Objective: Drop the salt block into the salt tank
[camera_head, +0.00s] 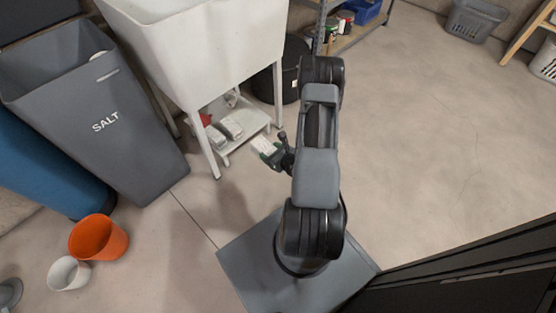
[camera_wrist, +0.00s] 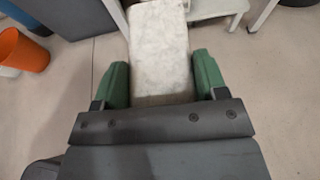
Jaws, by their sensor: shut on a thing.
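The salt block (camera_wrist: 160,45) is a whitish slab that fills the middle of the wrist view between the two green fingers. My gripper (camera_head: 267,152) is shut on it, and the block (camera_head: 264,146) shows pale at the fingertips in the head view. The block is held beside the small low stand under the sink. The salt tank (camera_head: 105,125) is a tall grey bin marked SALT, at the left of the head view. Its top is open, with something pale just inside the rim. The gripper is to the right of the tank, apart from it.
An orange bucket (camera_head: 98,238) and a white bucket (camera_head: 69,273) stand in front of the tank.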

